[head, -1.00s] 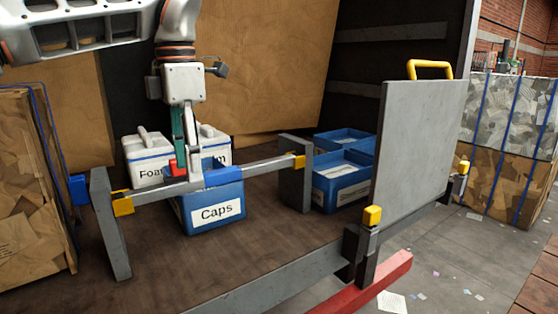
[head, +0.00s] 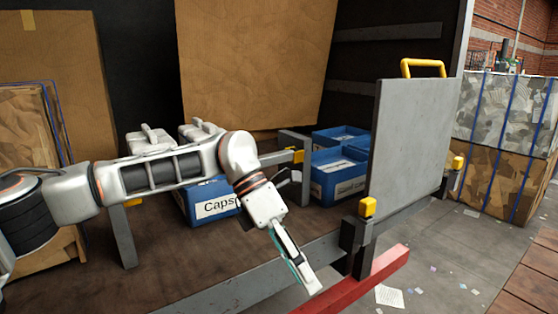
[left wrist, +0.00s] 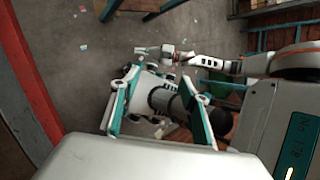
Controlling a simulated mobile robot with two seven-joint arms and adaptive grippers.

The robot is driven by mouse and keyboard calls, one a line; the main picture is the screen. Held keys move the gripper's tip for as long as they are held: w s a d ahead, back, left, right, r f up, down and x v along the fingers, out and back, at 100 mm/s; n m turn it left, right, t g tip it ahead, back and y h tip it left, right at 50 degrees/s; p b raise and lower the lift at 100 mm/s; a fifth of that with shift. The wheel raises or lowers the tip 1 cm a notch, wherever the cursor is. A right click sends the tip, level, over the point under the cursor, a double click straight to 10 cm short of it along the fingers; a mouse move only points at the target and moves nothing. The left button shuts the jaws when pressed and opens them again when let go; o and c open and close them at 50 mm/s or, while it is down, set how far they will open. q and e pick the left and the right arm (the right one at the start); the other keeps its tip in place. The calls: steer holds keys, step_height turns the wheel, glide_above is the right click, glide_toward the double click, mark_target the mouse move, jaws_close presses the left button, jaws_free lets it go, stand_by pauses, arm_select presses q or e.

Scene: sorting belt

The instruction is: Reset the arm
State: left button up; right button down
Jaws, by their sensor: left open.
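My left arm (head: 165,175) reaches across the front of the truck bed from the left. Its gripper (head: 305,282) points down and to the right near the bed's front rail. In the left wrist view the fingers of this gripper (left wrist: 158,88) are spread apart with nothing held between them. My right arm (left wrist: 215,62) shows beyond them, its gripper (left wrist: 141,51) too small to judge.
A blue Caps bin (head: 205,208) stands behind my left arm, partly hidden. Blue bins (head: 340,185) sit farther right. A grey panel (head: 415,135) with a yellow handle stands upright at right. A grey rail (head: 240,283) and red beam (head: 385,277) run along the front.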

arm_select(q)
steer(key=s+d+r+n+h, duration=0.1)
steer(key=s+d+n+h, duration=0.25)
steer(key=d+h, duration=0.3)
steer(key=s+d+r+n+h, duration=0.1)
steer(key=s+d+n+h, duration=0.1)
steer(key=d+n+h, duration=0.5)
steer(key=w+a+f+n+t+h, duration=0.2)
steer(key=w+a+f+n+t, duration=0.4)
steer(key=n+t, duration=0.7)
steer(key=w+a+f+n+t+y, duration=0.3)
steer(key=a+f+n+t+y, duration=0.65)
steer(key=a+f+n, duration=0.35)
steer(key=s+a+f+n+g+y, duration=0.2)
steer(key=s+a+f+n+y, duration=0.1)
steer(key=s+a+f, duration=0.3)
steer(key=s+a+f+n+g+y, duration=0.2)
steer(key=s+a+f, duration=0.3)
steer(key=f, duration=0.6)
steer(key=s+a+f+n+g+y, duration=0.2)
steer(key=s+a+f+n+y, duration=0.2)
steer(key=s+a+f, duration=0.2)
step_height(320, 180, down, 3)
steer(key=shift+s+a+r+n+y, duration=0.1)
steer(key=shift+s+a+n+y, duration=0.25)
steer(key=shift+a, duration=0.8)
steer(key=shift+w+g, duration=0.1)
steer(key=shift+g, duration=0.15)
